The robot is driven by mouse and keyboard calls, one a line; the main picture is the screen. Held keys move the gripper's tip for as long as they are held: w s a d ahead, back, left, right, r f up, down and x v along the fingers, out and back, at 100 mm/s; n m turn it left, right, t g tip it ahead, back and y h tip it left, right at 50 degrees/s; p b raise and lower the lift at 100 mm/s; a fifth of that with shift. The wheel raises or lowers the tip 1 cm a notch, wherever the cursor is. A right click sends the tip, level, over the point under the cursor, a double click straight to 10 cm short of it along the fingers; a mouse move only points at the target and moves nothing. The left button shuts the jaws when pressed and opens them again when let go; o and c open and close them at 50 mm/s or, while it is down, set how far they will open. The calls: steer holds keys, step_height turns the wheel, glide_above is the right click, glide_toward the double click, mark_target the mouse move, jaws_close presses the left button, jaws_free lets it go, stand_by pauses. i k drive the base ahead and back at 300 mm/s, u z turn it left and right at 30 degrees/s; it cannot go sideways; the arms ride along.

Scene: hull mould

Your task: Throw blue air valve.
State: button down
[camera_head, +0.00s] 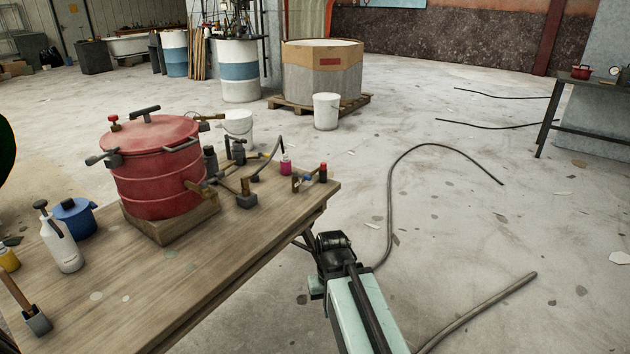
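A small blue part (307,181), which may be the blue air valve, shows among small brass fittings near the right end of the wooden workbench (215,285). It is too small for me to tell its handle position. A red-capped dark fitting (322,173) stands right beside it. The dark end of my arm, where my gripper (333,243) is, sits just off the bench's right edge, nearer to me than the fittings and apart from them. Its fingers cannot be made out, and I see nothing held.
A red lidded pot (158,170) with clamps stands on the bench.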

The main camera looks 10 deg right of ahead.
mark_target(307, 178)
steer(key=u, duration=2.15)
steer(key=k, duration=0.9)
steer(key=z, duration=1.1)
steer(key=i, duration=0.85)
steer(key=z, duration=0.05)
